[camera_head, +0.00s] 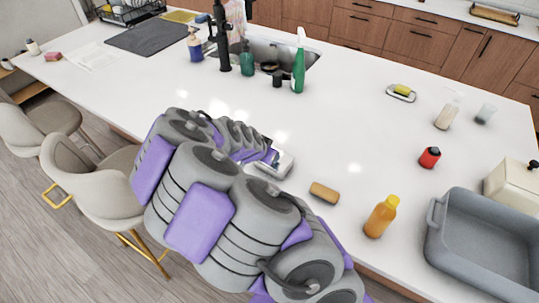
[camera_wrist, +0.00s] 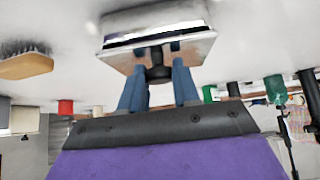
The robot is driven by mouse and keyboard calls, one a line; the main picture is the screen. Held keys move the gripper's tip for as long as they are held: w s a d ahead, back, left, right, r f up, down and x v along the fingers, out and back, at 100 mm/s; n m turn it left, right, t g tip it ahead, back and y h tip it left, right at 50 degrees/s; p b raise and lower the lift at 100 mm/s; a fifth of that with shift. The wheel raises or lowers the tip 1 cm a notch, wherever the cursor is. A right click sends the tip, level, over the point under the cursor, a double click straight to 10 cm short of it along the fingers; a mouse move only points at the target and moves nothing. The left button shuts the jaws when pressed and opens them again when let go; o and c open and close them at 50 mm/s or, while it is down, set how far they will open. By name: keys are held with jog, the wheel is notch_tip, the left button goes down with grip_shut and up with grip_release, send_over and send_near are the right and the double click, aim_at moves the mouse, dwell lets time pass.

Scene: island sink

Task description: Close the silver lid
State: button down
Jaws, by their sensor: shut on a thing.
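A small silver box (camera_wrist: 158,22) with a silver lid (camera_wrist: 192,48) fills the upper middle of the wrist view, which looks upside down. A dark line runs between lid and box; I cannot tell whether it is an open gap or a seam. My gripper (camera_wrist: 159,68) has its blue fingers on either side of a black knob (camera_wrist: 158,74) on the lid, and is shut on it. In the camera_head view the silver box (camera_head: 279,163) sits on the white counter at the end of my arm, which partly hides it. The knob is hidden there.
A wooden brush (camera_head: 324,193) lies right of the box on the counter (camera_head: 345,125). Farther right are an orange bottle (camera_head: 381,216), a red jar (camera_head: 430,157) and a grey tub (camera_head: 490,240). The sink and a green bottle (camera_head: 299,65) are behind. Counter around the box is mostly clear.

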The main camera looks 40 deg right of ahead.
jog(key=shift+s+a+f+h+b, duration=0.35)
jog(key=shift+a+f+h+b, duration=0.05)
jog(key=shift+f+h+b, duration=0.25)
jog(key=shift+s+f, duration=0.1)
jog(key=shift+f, duration=0.05)
jog(key=c, duration=0.8)
grip_release()
jog(key=shift+c, duration=0.2)
jog(key=p+v, duration=0.2)
jog(key=v, duration=1.5)
jog(key=shift+a+r+t+p, duration=0.2)
jog(key=shift+r+t+p, duration=0.1)
jog(key=shift+r, duration=0.05)
jog(key=shift+s, duration=0.1)
